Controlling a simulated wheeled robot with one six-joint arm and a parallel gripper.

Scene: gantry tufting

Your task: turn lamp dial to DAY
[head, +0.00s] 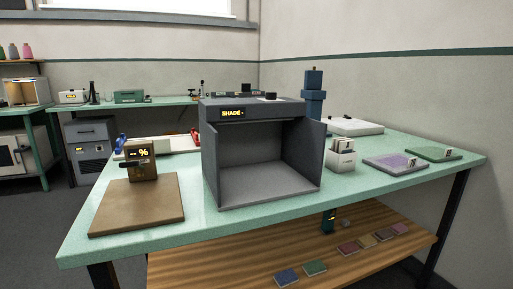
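A dark grey light booth (212,165) with an open front stands on the green table, near the middle of the head view. Its display (233,113) glows yellow and reads "SHADE". On its top panel is a small round dial (270,96) with a pale top and dark surround. The dial is too small here for me to read its pointer or any marks around it. The inside of the booth is empty. My gripper does not show in the head view.
Left of the booth, a brown board (140,203) carries a box with a "%" display (142,154). A blue column (314,92) stands behind. Several swatches lie on the wooden shelf (222,262).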

